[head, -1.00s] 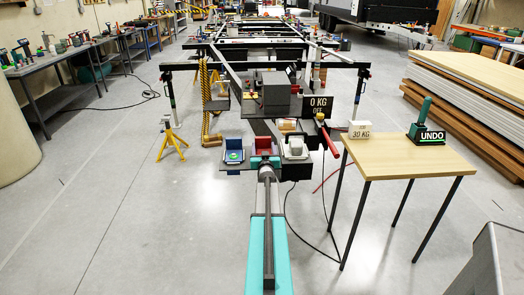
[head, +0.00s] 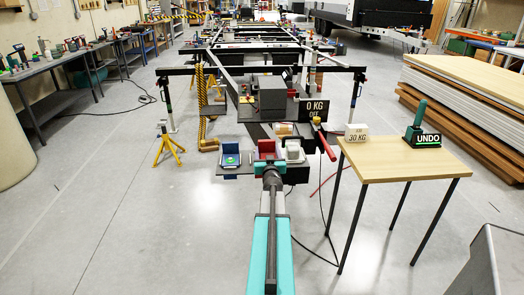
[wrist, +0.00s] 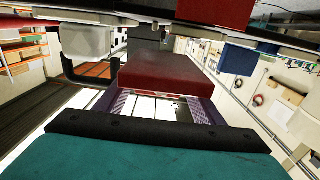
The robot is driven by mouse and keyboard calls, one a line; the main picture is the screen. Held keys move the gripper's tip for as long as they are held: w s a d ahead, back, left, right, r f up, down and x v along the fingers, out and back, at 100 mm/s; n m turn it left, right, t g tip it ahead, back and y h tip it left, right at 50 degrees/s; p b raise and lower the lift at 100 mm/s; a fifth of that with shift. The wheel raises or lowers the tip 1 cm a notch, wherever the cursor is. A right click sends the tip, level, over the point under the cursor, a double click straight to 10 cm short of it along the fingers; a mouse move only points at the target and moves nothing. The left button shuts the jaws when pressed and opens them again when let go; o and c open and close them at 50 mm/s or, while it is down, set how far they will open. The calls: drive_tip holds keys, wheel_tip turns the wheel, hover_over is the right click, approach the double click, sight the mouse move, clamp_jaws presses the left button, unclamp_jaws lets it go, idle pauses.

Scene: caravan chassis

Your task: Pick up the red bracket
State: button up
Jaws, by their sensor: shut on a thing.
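My gripper (head: 271,168) is at the front edge of the dark shelf, low in the middle of the head view. In the wrist view its purple fingers (wrist: 160,102) are shut on the red bracket (wrist: 165,72), a red block whose broad flat face shows. In the head view I cannot make out the held bracket apart from the red tray (head: 267,149) just behind the gripper.
A blue tray (head: 231,161) with a green item sits left of the red tray; a pale tray (head: 293,151) sits right. A wooden table (head: 395,162) with an UNDO device (head: 423,136) stands right. A yellow stand (head: 166,148) is left. Open floor lies left of my arm.

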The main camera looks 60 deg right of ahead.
drive_tip(key=s+a+r, duration=0.1)
drive_tip(key=s+a, duration=0.3)
drive_tip(key=s, duration=0.3)
drive_tip(key=shift+s+a, duration=0.2)
drive_tip(key=shift+a, duration=0.15)
idle(0.5)
